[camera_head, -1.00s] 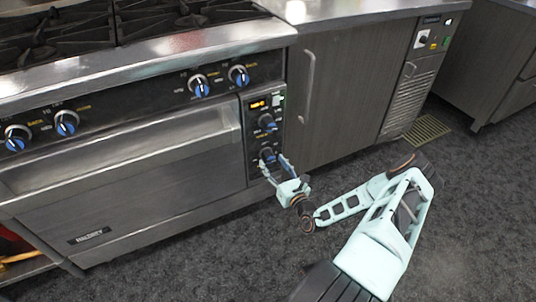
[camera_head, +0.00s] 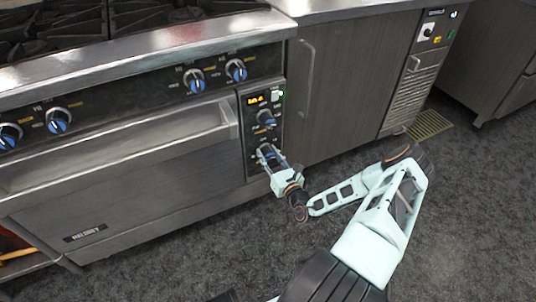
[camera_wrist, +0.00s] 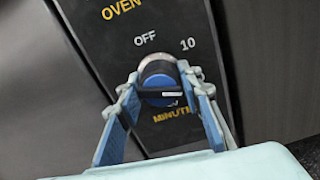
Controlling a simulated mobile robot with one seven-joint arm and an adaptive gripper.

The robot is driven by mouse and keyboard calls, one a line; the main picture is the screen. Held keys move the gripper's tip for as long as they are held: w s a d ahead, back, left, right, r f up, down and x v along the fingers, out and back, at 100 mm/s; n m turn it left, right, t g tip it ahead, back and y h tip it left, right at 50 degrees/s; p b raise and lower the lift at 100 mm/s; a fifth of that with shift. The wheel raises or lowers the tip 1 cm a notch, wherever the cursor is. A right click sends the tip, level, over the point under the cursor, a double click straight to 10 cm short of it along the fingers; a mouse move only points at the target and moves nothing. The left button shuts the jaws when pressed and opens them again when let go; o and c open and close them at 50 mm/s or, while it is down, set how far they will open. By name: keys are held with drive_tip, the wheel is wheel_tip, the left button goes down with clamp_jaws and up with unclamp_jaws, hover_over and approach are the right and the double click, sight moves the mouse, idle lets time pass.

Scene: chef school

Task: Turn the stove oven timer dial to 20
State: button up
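The oven timer dial (camera_wrist: 158,88) is a round blue and black knob on the dark control panel. In the wrist view "OFF" is printed above it, "10" to its upper right, and a partly covered "MINUTES" below. My gripper (camera_wrist: 160,83) has one finger on each side of the dial, with the fingertips drawn in against its sides. In the head view my gripper (camera_head: 265,152) reaches the lower knob of the oven panel (camera_head: 250,130) and hides most of it. I cannot read the dial's setting.
Another oven knob (camera_head: 265,118) and a lit orange display (camera_head: 256,99) are just above. Burner knobs (camera_head: 236,70) line the stove front. The oven door handle (camera_head: 120,150) juts out to the left. A flat grey cabinet (camera_head: 345,90) stands to the right; the floor in front is open.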

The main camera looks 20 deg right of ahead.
sight(270, 157)
drive_tip(key=c, duration=0.5)
drive_tip(key=shift+r+m+p, duration=0.2)
drive_tip(key=shift+m+p, duration=0.3)
drive_tip(key=shift+p, duration=0.2)
drive_tip(key=shift+f+m, duration=0.15)
drive_tip(key=shift+m, duration=0.25)
drive_tip(key=o, duration=1.2)
drive_tip(key=shift+c, duration=0.2)
drive_tip(key=s, duration=0.7)
drive_tip(key=shift+s+d, duration=0.15)
drive_tip(key=shift+s, duration=0.1)
